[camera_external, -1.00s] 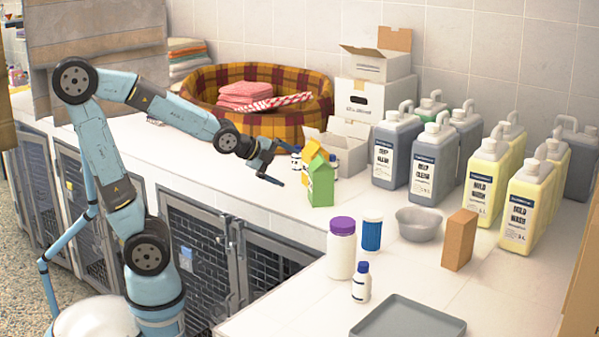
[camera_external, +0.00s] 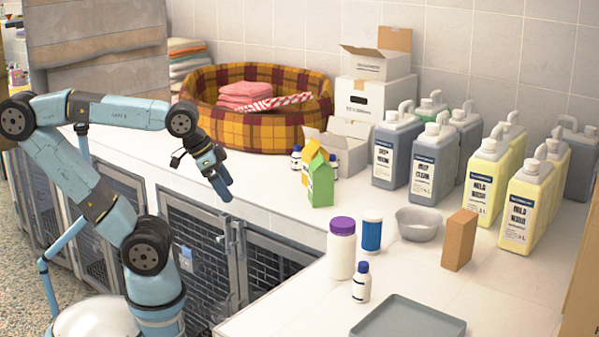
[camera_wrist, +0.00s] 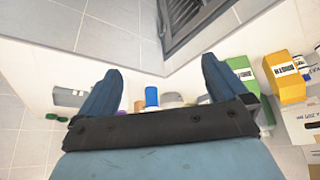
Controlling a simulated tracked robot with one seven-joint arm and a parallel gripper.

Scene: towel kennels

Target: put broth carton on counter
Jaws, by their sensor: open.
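An orange-yellow carton (camera_external: 309,160) with a peaked top stands upright on the white counter (camera_external: 285,212), partly hidden behind a green carton (camera_external: 320,182). In the wrist view the orange-yellow carton (camera_wrist: 285,78) has a white label that seems to read "BROTH". The green carton (camera_wrist: 241,70) stands beside it, with a label too small to read surely. My gripper (camera_external: 222,188) is open and empty, left of both cartons and apart from them, pointing downward near the counter's front edge. In the wrist view its fingers (camera_wrist: 160,70) are spread with nothing held between them.
A plaid pet bed (camera_external: 265,132) and cardboard boxes (camera_external: 375,100) stand behind. Small bottles and an open box (camera_external: 345,150) crowd the cartons. To the right are a purple-capped jar (camera_external: 341,250), a metal bowl (camera_external: 420,225), large jugs and a grey tray (camera_external: 408,322). Kennel doors (camera_external: 200,240) lie below.

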